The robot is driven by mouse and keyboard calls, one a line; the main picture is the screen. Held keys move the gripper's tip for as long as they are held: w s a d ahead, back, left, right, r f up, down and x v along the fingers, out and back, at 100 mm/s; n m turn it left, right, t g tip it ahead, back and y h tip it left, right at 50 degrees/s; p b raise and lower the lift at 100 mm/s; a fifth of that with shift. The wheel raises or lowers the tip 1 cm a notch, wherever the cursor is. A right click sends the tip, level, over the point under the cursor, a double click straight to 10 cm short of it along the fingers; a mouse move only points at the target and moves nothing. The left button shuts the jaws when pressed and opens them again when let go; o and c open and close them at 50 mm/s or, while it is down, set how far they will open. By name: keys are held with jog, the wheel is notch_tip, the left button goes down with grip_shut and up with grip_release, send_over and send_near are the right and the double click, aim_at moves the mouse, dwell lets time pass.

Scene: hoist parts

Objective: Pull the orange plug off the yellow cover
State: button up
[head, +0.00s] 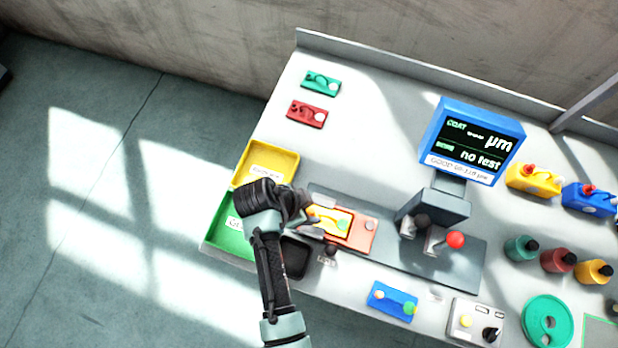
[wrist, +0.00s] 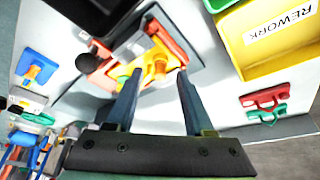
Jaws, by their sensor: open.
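The yellow cover (head: 336,219) lies on an orange-red fixture (head: 366,236) on the workbench, and it also shows in the wrist view (wrist: 141,76). An orange plug (wrist: 159,68) stands on the cover in the wrist view; in the head view it is mostly hidden by my gripper. A small green spot (head: 344,225) is at the cover's other end. My gripper (wrist: 160,73) is open over the cover. Its fingertips are on either side of the orange plug, with a visible gap; I cannot tell whether they touch it. In the head view my gripper (head: 314,217) comes from the left.
A yellow REWORK tray (head: 283,160) and a green tray (head: 229,236) lie left of the fixture. A black bin (head: 295,257) sits in front. A blue cover (head: 392,301) lies near the front edge.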

aim_at(309, 211)
jog(key=shift+d+f, duration=0.1)
jog(key=shift+f, duration=0.15)
grip_shut()
dwell(0.5)
jog(key=shift+r, duration=0.15)
jog(key=shift+r+p, duration=2.85)
jog(key=shift+r, duration=0.05)
